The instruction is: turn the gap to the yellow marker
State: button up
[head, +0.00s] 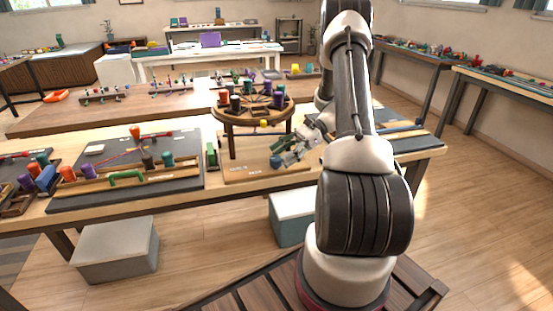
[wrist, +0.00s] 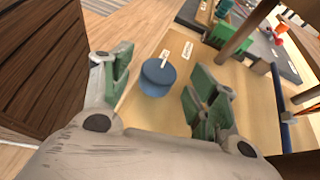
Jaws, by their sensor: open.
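The round wooden braiding disk (head: 236,117) stands on legs at the middle of the bench, with several coloured spools on it. A small yellow piece (head: 264,123) shows at its front edge; I cannot tell whether it is the marker. The gap cannot be made out. My gripper (head: 285,152) is low over the wooden board, to the right of and below the disk. In the wrist view my gripper (wrist: 164,76) is open, its green pads apart. A blue spool (wrist: 157,78) with a pale strand shows between the fingers, over the board; contact with the pads is not visible.
A dark mat (head: 118,189) with a wooden rack, a green handle (head: 127,176) and several spools lies to the left. A green block (head: 212,155) stands beside the board (head: 262,176).

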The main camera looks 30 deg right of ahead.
jog(key=v, duration=0.9)
jog(key=shift+f, duration=0.1)
jog(key=shift+w+f, duration=0.1)
jog(key=shift+f, duration=0.05)
jog(key=shift+n+g+h, duration=0.4)
jog(key=shift+n+h, duration=0.4)
jog(key=s+f, duration=0.1)
jog(key=f, duration=0.1)
jog(key=s+f, duration=0.2)
jog(key=shift+s+d, duration=0.15)
jog(key=s+a+r+n+t+h, duration=0.1)
jog(key=s+a+r+n+h, duration=0.3)
jog(key=r, duration=0.4)
jog(key=s+a+r+n+t+h, duration=0.2)
jog(key=s+a+r+n+h, duration=0.2)
jog(key=s+a+r+n, duration=0.3)
jog(key=s+a+r+n+t+h, duration=0.1)
jog(key=s+a+r+n+h, duration=0.2)
jog(key=s+r, duration=0.6)
notch_tip(320, 180, up, 2)
jog(key=a+n, duration=0.2)
jog(key=n, duration=0.1)
jog(key=shift+a+r+h, duration=0.15)
jog(key=shift+a+h, duration=0.1)
jog(key=shift+h, duration=0.15)
